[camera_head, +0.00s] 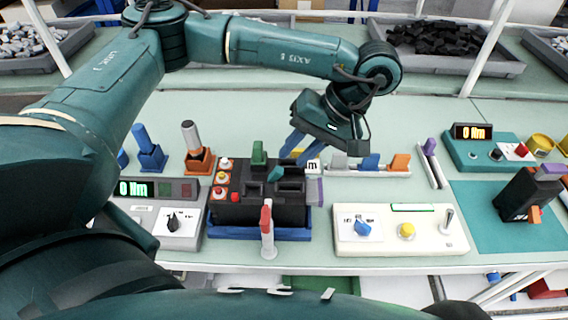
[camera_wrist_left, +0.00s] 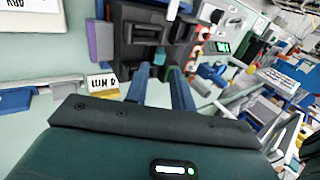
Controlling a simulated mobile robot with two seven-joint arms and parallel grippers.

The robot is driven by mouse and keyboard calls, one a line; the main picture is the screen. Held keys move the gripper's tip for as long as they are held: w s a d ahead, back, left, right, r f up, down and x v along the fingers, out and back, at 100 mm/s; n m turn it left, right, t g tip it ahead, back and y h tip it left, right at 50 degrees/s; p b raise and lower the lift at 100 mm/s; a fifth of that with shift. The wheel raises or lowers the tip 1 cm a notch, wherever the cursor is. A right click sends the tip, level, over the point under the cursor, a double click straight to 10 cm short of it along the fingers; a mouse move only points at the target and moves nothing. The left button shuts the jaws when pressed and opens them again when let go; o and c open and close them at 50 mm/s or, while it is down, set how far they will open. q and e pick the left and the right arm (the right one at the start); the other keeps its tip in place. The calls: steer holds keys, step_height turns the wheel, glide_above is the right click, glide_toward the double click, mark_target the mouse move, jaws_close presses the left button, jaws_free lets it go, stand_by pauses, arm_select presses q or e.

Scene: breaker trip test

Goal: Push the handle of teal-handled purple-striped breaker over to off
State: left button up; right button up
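The black breaker with a purple stripe (camera_head: 315,191) on its right end sits in a blue tray (camera_head: 262,229). Its teal handle (camera_head: 276,174) sticks up and leans left in the head view. In the left wrist view, the teal handle (camera_wrist_left: 160,56) shows at the fingertips, and the purple stripe (camera_wrist_left: 104,40) is to the left. My left gripper (camera_head: 292,155) points down-left at the handle, its blue fingers apart. In the wrist view the left gripper (camera_wrist_left: 160,71) has a gap between its tips; I cannot tell whether they touch the handle. My right gripper is not in view.
Left is a tester with a green display (camera_head: 133,189); right is a white box with knobs (camera_head: 402,233). Another black breaker (camera_head: 520,196) stands on a teal mat (camera_head: 477,227). Blocks (camera_head: 370,162) line the back.

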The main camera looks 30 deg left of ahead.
mark_target(280, 170)
arm_select(q)
steer(key=shift+p+x, duration=0.3)
steer(key=shift+x, duration=2.2)
jaws_close()
